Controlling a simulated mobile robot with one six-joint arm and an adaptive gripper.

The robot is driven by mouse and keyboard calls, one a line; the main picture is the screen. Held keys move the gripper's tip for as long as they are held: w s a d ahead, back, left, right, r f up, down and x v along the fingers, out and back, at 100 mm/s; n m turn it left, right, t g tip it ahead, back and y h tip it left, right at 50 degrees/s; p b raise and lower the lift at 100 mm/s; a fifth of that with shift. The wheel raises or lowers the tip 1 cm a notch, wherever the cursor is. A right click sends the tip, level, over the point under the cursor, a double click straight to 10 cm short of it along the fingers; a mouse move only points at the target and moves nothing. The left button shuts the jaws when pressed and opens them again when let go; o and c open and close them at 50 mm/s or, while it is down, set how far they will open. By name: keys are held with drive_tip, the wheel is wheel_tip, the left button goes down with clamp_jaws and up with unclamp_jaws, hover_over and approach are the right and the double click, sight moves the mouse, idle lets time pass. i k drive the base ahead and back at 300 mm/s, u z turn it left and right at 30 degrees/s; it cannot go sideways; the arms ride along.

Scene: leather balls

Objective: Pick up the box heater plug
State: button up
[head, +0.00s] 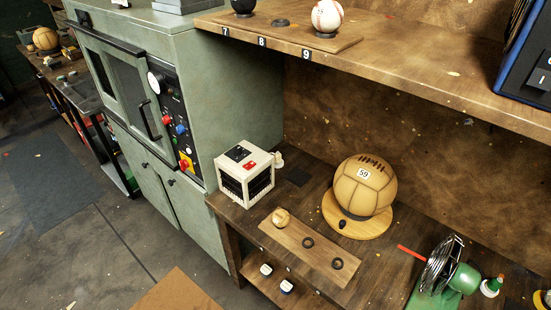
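A white box heater (243,174) with dark grilles stands on the left end of the wooden workbench, beside the green oven cabinet. Its top carries a black panel and a red switch. A small whitish piece (278,159) sits close behind its right rear corner. It looks like the heater's plug, but it is too small to be sure, and I cannot tell whether it touches the heater. No cord can be made out. My gripper is not in view.
A large stitched leather ball (364,186) rests on a round wooden stand (357,219). A wooden board (310,250) with a small ball (281,217) lies in front. A green desk fan (450,269) is at the right. The upper shelf (440,75) overhangs the bench's back.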

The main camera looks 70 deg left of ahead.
sight(278, 157)
drive_tip(key=u, duration=0.05)
drive_tip(key=k, duration=1.8)
drive_tip(key=u, duration=1.65)
drive_tip(key=i, duration=0.6)
drive_tip(key=u, duration=0.15)
